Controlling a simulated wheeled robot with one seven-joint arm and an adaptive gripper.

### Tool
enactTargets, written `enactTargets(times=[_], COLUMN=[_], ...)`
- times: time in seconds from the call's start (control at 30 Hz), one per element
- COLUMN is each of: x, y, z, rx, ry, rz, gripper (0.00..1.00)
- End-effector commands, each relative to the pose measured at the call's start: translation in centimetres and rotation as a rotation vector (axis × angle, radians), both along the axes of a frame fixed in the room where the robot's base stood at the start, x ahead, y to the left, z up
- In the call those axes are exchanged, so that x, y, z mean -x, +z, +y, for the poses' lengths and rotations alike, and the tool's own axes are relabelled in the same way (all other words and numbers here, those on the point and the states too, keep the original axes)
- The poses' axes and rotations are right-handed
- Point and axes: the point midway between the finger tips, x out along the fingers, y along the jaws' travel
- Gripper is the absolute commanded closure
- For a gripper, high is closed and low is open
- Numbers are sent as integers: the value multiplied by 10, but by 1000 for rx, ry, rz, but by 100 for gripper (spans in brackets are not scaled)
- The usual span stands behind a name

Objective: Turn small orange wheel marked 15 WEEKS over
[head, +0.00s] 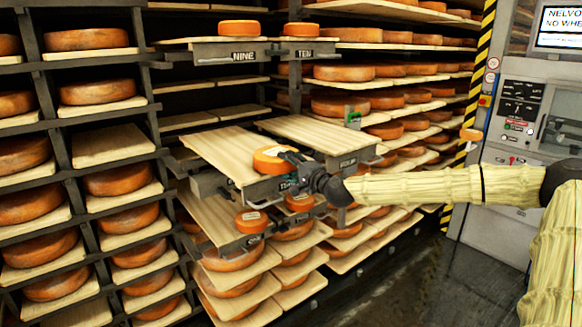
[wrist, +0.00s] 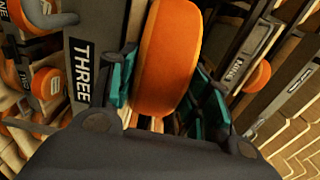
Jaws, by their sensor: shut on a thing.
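A small orange wheel (head: 270,160) is at the front end of a pulled-out wooden board (head: 222,150) in the head view. A pale patch shows on it, but no writing can be read. My gripper (head: 290,170) reaches it from the right. In the wrist view the orange wheel (wrist: 166,60) stands between the teal-padded fingers of my gripper (wrist: 163,85), which is shut on it. Its plain rind faces the camera and its flat faces are mostly hidden. I cannot tell whether it touches the board.
A plate marked THREE (wrist: 82,75) is close left of the wheel in the wrist view. Another pulled-out board (head: 310,132) beside it looks bare. Small wheels stand below (head: 251,221) and above on boards marked NINE (head: 243,56) and TEN. Racks of large wheels surround these; a machine (head: 520,120) stands right.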

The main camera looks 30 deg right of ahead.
Motion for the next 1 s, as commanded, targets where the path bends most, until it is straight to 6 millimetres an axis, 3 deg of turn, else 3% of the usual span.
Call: enactTargets(times=[0.33,0.37,0.5,1.0], x=[0,-1,0,0], y=[-1,-1,-3,-7], z=[-3,-4,-6,-7], rx=[-2,-2,-4,-6], ry=[-1,-1,-1,0], rz=[-5,-5,-3,1], gripper=[100,48,26,26])
